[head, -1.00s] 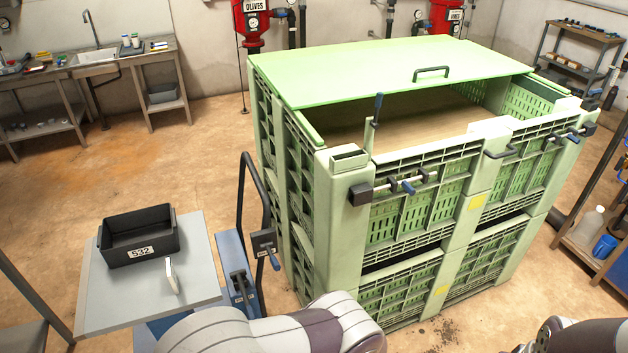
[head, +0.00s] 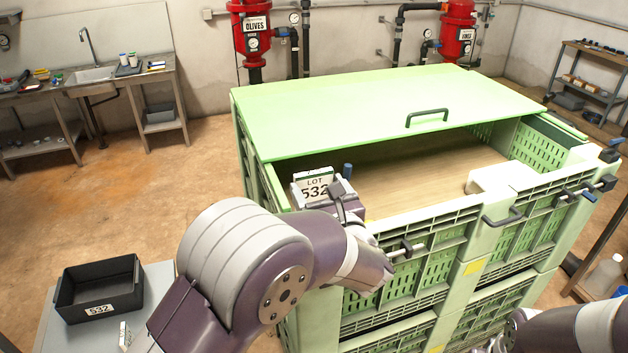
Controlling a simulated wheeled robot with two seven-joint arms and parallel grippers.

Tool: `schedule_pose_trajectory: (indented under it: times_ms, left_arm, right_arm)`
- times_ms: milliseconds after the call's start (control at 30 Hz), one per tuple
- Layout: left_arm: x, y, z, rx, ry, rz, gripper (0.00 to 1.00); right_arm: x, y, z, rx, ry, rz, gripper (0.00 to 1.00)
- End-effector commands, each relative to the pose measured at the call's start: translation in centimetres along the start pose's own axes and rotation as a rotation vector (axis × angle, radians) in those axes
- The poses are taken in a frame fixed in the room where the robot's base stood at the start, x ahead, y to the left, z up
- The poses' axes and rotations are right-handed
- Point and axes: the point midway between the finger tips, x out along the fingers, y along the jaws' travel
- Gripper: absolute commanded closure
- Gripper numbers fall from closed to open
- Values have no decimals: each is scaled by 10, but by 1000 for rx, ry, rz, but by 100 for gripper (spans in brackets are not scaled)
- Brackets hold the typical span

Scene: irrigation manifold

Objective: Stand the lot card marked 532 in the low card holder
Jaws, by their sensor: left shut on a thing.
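The lot card (head: 314,186), white with large black "LOT 532", is upright at the front left corner of the green crate, its face toward me. My left gripper (head: 338,199) is at the card's right side, shut on it; my wrist covers part of this spot. The low card holder on that corner is hidden behind the card and gripper. I cannot tell whether the card's lower edge is in the holder or above it. My right gripper is out of view; only part of my right arm shows at bottom right.
The green crate (head: 470,238) has a half-covering lid (head: 380,108) with a handle and clamps along its front rim. A blue clamp handle (head: 347,170) stands close beside the card. A black bin (head: 100,288) labelled 532 and a small white piece (head: 124,336) are on the grey side table.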

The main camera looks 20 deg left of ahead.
Motion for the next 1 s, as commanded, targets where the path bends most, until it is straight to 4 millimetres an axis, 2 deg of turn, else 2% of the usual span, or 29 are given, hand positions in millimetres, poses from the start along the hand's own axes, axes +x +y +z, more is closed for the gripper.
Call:
schedule_pose_trajectory:
  times_ms: [267, 600, 1000]
  left_arm:
    - [0, 0, -13, 1, 0, 0, 51]
    - [1, 0, -45, 1, 1, 1, 51]
    - [1, 0, -74, -3, -1, 0, 51]
  right_arm:
    - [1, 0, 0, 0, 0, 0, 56]
    - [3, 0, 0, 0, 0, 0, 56]
    - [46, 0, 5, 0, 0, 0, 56]
